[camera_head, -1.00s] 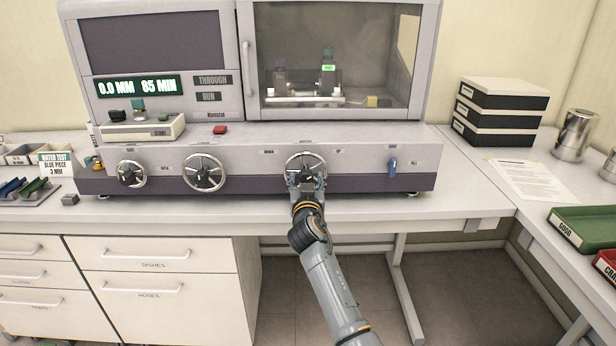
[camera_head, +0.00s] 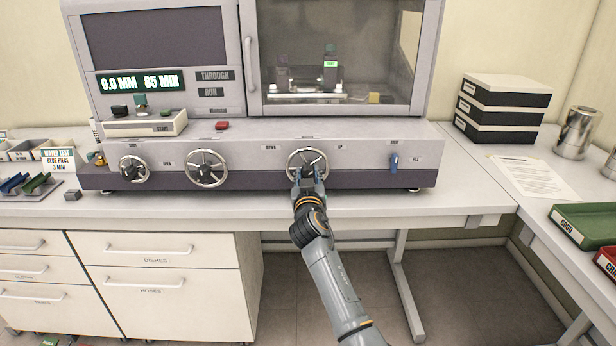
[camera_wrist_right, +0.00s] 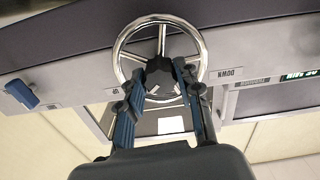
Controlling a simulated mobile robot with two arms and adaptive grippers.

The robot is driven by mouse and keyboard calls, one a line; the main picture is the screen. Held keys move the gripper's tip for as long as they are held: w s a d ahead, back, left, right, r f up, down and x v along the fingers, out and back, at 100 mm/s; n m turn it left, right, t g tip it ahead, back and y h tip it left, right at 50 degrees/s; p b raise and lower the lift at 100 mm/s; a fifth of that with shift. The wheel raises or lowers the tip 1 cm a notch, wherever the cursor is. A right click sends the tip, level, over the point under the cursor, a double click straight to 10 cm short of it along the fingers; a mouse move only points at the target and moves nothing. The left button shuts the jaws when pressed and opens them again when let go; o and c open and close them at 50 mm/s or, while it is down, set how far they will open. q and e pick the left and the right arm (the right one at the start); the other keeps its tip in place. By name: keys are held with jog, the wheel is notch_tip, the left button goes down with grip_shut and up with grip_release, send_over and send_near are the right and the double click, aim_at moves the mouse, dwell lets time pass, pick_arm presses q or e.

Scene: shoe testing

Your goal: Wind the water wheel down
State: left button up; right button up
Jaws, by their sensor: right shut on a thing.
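The water wheel is the chromed, spoked handwheel (camera_head: 322,156) on the front of the grey machine, between the DOWN label (camera_head: 271,148) and the UP label (camera_head: 340,147). Its ring and spokes also show in the wrist view (camera_wrist_right: 203,50), with a dark hub (camera_wrist_right: 160,66) at the centre. My right gripper (camera_head: 308,173) is at the wheel from the front and below. In the wrist view the blue-sided fingers of this gripper (camera_wrist_right: 164,82) are shut on the hub, inside the ring. The fingers hide part of the lower spokes. My left gripper is not in view.
Two similar handwheels (camera_head: 206,169) (camera_head: 133,169) sit farther left on the machine front. A blue lever (camera_head: 394,163) is to the right. Inside the glazed chamber (camera_head: 330,95) stands a small rig. The counter in front (camera_head: 200,212) is a narrow clear strip.

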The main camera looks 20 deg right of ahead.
jog(key=n, duration=0.5)
jog(key=shift+n+p, duration=0.35)
jog(key=shift+n, duration=2.15)
jog(key=o, duration=1.2)
jog(key=shift+c, duration=0.2)
jog(key=v, duration=1.2)
